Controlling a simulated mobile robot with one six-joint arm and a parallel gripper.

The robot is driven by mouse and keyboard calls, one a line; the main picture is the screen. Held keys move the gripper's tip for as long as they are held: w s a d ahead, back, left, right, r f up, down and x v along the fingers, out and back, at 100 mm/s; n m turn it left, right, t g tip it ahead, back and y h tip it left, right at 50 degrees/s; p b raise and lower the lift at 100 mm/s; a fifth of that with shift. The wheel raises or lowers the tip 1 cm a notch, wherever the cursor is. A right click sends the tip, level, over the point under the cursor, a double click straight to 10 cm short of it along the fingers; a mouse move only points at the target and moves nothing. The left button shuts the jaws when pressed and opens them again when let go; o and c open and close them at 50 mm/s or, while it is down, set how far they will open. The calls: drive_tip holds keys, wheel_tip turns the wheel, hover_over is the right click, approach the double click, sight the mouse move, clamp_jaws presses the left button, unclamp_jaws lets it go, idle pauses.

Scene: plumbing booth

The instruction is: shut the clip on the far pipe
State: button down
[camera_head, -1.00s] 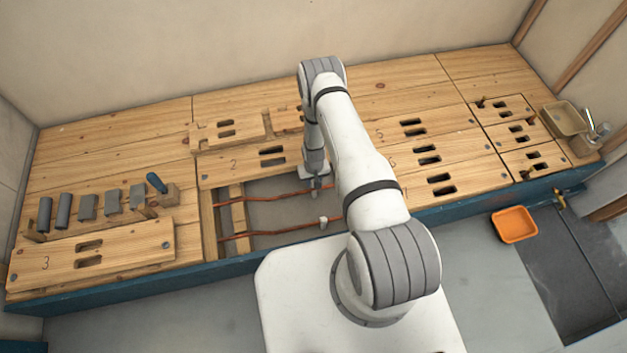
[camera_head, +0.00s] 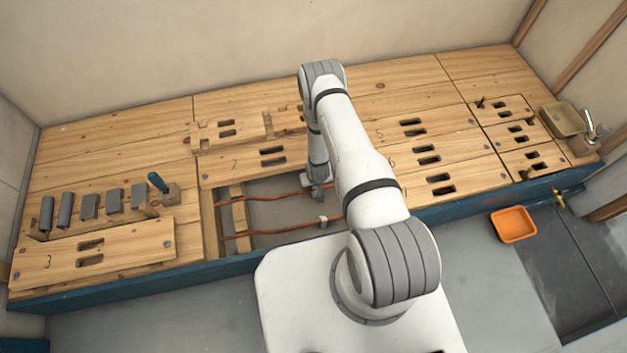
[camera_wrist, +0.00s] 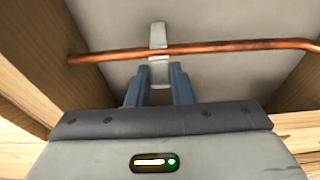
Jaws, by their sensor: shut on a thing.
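The far copper pipe (camera_head: 265,197) runs across the floor opening, and it crosses the wrist view (camera_wrist: 225,47). A pale grey clip (camera_wrist: 157,36) is at this pipe, with parts showing above and below it. I cannot tell whether its strap is closed over the pipe. My gripper (camera_wrist: 158,82) has its two blue fingers on either side of the clip's lower part and is shut on it.
The near copper pipe (camera_head: 285,230) lies closer to my base, with another pale clip (camera_head: 323,222) on it. Wooden edges border the opening.

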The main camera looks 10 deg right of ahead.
drive_tip(key=t, duration=0.1)
drive_tip(key=s+f+t, duration=0.1)
drive_tip(key=t, duration=0.1)
drive_tip(key=shift+s+b, duration=0.3)
drive_tip(key=shift+s+f+t+b, duration=0.2)
drive_tip(key=shift+t+b, duration=0.1)
drive_tip(key=shift+t, duration=0.6)
drive_tip(key=shift+s+f+t+b, duration=0.2)
drive_tip(key=shift+t+b, duration=0.1)
drive_tip(key=shift+t, duration=0.6)
drive_tip(key=c, duration=1.3)
unclamp_jaws()
wheel_tip(320, 180, up, 10)
drive_tip(key=p, duration=0.3)
